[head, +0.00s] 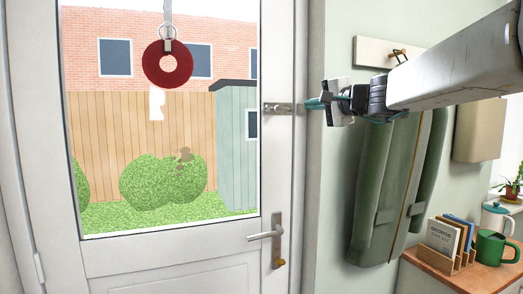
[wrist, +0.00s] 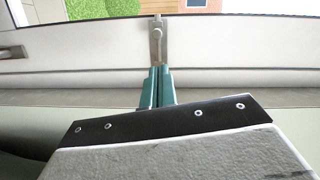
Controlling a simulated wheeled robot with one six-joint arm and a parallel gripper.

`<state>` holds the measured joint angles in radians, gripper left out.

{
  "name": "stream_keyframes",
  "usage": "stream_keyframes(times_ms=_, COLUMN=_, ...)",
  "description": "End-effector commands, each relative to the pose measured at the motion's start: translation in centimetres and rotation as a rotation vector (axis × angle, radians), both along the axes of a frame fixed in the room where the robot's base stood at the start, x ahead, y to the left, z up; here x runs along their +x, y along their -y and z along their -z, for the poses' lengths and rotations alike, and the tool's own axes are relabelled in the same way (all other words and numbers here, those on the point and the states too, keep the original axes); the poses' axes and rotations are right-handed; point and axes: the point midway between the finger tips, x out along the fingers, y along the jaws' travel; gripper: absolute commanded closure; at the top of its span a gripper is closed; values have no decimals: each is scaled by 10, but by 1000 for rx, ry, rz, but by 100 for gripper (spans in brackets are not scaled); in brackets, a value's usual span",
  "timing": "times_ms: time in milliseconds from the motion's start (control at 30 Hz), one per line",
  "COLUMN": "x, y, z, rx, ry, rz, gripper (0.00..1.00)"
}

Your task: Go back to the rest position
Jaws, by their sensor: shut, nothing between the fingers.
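My gripper (head: 314,103) is at the end of my arm, which reaches in from the right in the head view. Its teal fingers point left toward the white door's edge. In the wrist view the teal fingers of my gripper (wrist: 158,70) are together with nothing between them. A metal slide bolt (head: 279,107) is on the door just left of the fingertips. In the wrist view the bolt (wrist: 157,42) lies straight beyond the fingertips. I cannot tell whether they touch it.
The white glazed door (head: 160,262) looks closed, with a lever handle (head: 268,235) below the bolt. A green coat (head: 388,190) hangs below my arm. A wooden cabinet top (head: 455,275) at lower right holds a book rack and a green mug (head: 496,248).

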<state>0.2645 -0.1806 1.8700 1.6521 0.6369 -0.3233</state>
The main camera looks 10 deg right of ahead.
Motion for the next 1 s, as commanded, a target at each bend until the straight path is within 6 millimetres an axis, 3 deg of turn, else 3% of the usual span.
stream_keyframes(times_ms=67, x=-2, y=-5, z=2, rx=4, ry=-12, rz=-23, gripper=100)
stream_keyframes(times_ms=133, x=-6, y=-12, z=20, rx=-33, ry=-54, rz=-64, gripper=100)
stream_keyframes(times_ms=267, x=-39, y=-36, z=84, rx=-177, ry=-204, rz=-195, gripper=100)
stream_keyframes(times_ms=400, x=-111, y=-65, z=160, rx=-389, ry=-406, rz=-370, gripper=100)
stream_keyframes(times_ms=500, x=-170, y=-73, z=210, rx=-547, ry=-550, rz=-482, gripper=100)
stream_keyframes(times_ms=700, x=-296, y=-56, z=293, rx=-894, ry=-833, rz=-653, gripper=100)
stream_keyframes(times_ms=833, x=-362, y=-31, z=327, rx=-1119, ry=-958, rz=-710, gripper=100)
stream_keyframes(times_ms=900, x=-380, y=-24, z=335, rx=-1200, ry=-973, rz=-722, gripper=100)
stream_keyframes(times_ms=1000, x=-388, y=-25, z=336, rx=-1237, ry=-946, rz=-723, gripper=100)
